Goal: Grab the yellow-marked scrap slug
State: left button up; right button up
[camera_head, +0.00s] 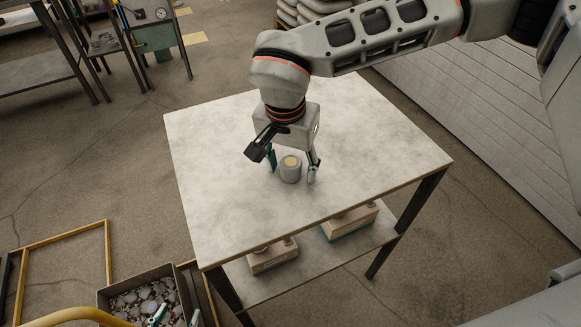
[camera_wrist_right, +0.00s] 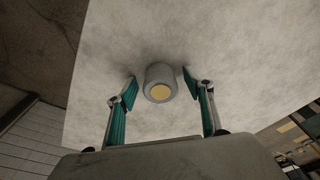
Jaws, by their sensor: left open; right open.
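The yellow-marked scrap slug (camera_head: 290,173) is a short grey cylinder with a yellow disc on its top face. It stands upright on the pale table. My right gripper (camera_head: 293,168) reaches down over it, open, with one finger on either side. In the right wrist view the slug (camera_wrist_right: 160,77) sits between the open teal-padded fingertips (camera_wrist_right: 161,85), with a gap on both sides. My left gripper (camera_head: 177,315) shows only as fingertips at the bottom left edge, apart and over a scrap box; the rest is cut off.
The table top (camera_head: 380,130) is otherwise bare. Boxes (camera_head: 350,221) stand on its lower shelf. The scrap box (camera_head: 120,292), full of grey pieces, is on the floor at lower left, near a yellow frame (camera_head: 65,238). A workbench (camera_head: 40,75) stands at upper left.

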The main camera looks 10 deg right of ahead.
jog(key=shift+r, duration=0.1)
jog(key=shift+c, duration=0.4)
jog(key=c, duration=1.3)
